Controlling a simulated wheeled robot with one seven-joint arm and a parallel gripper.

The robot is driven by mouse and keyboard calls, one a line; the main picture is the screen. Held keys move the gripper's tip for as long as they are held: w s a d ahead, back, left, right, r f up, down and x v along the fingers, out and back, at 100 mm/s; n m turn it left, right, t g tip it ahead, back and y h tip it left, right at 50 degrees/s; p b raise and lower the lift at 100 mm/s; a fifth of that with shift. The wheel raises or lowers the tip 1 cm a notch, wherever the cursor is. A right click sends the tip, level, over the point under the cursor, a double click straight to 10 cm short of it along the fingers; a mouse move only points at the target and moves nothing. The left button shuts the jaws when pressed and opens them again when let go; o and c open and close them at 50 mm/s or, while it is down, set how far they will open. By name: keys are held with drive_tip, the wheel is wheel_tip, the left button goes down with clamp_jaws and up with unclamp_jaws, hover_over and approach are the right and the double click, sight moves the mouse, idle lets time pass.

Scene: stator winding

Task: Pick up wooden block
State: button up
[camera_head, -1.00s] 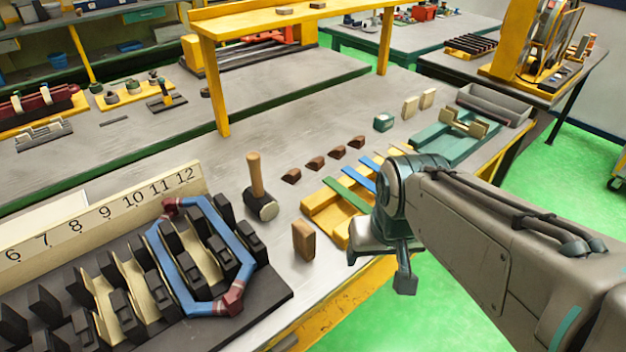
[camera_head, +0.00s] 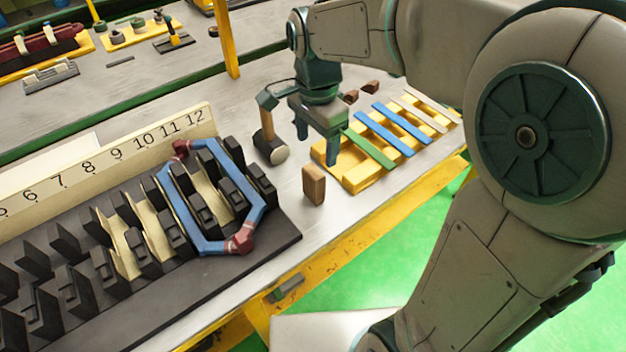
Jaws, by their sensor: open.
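A small brown wooden block (camera_head: 314,185) stands upright on the grey workbench, between the black slotted stator fixture and the yellow tray. My gripper (camera_head: 317,148) is open and empty, with its fingers pointing down. In the picture it is just above and slightly beyond the block, apart from it. One finger shows near the mallet and the other in front of the yellow tray's left end.
A mallet (camera_head: 268,135) stands head-down left of my gripper. The yellow tray (camera_head: 362,178) with green and blue strips lies to the right. The black fixture (camera_head: 270,242) with a blue coil (camera_head: 180,215) fills the left. Bare bench surrounds the block.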

sight(314, 171)
wheel_tip(314, 171, down, 6)
drive_tip(key=shift+f, duration=0.1)
drive_tip(key=shift+w+a+f, duration=0.15)
drive_tip(key=shift+w+f, duration=0.05)
drive_tip(key=shift+f, duration=1.1)
drive_tip(key=shift+w+a+f, duration=0.1)
drive_tip(key=shift+w+f, duration=0.05)
drive_tip(key=shift+f, duration=1.15)
drive_tip(key=c, duration=1.4)
